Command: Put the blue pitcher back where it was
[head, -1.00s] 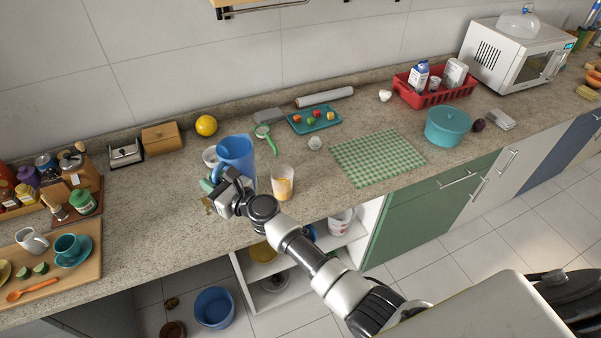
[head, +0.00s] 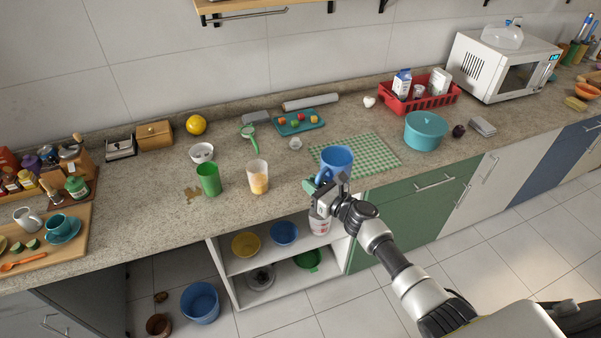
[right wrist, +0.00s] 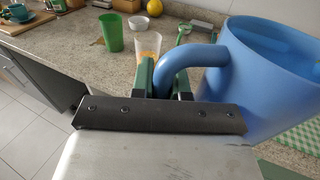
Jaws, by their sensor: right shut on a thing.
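The blue pitcher (head: 336,160) is held by my right gripper (head: 327,184) near the counter's front edge, by the green checked cloth (head: 377,153). In the right wrist view, the green fingers (right wrist: 163,80) are shut on the handle of the pitcher (right wrist: 270,75), which is upright. I cannot tell whether its base touches the counter or cloth. A green cup (head: 208,180) and a glass with orange-yellow contents (head: 258,178) stand to the left on the counter. My left gripper is not in view.
A white bowl (head: 202,152) and a brown patch (head: 194,193) are near the green cup. A teal pot (head: 425,131) stands right of the cloth. A teal tray (head: 299,122) with small colored pieces lies behind. An open shelf (head: 226,262) is below the counter.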

